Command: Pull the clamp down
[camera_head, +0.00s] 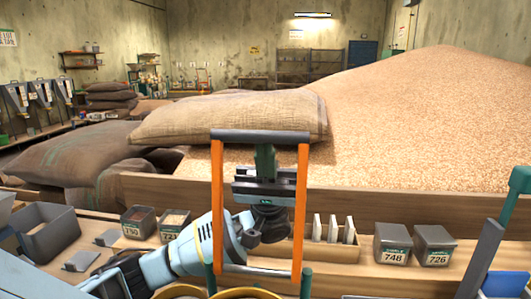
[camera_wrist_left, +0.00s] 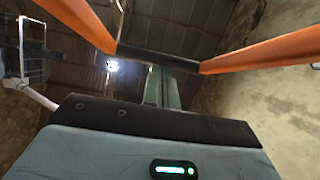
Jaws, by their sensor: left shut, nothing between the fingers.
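The clamp appears to be the upright frame with two orange side arms (camera_head: 301,210) and a dark crossbar (camera_head: 285,135) on top. It stands in the middle of the head view; its lower ends meet green posts. The crossbar also shows in the left wrist view (camera_wrist_left: 130,52), with orange arms running off to both sides. My left gripper (camera_head: 264,158) is between the orange arms, green fingers pointing up, close below or behind the crossbar. The fingers (camera_wrist_left: 162,85) are shut and empty. I cannot tell whether they touch the crossbar. My right gripper is not in view.
Behind are filled sacks (camera_head: 235,116) and a large grain heap (camera_head: 430,115). A green-topped part (camera_head: 519,181) stands at the right edge.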

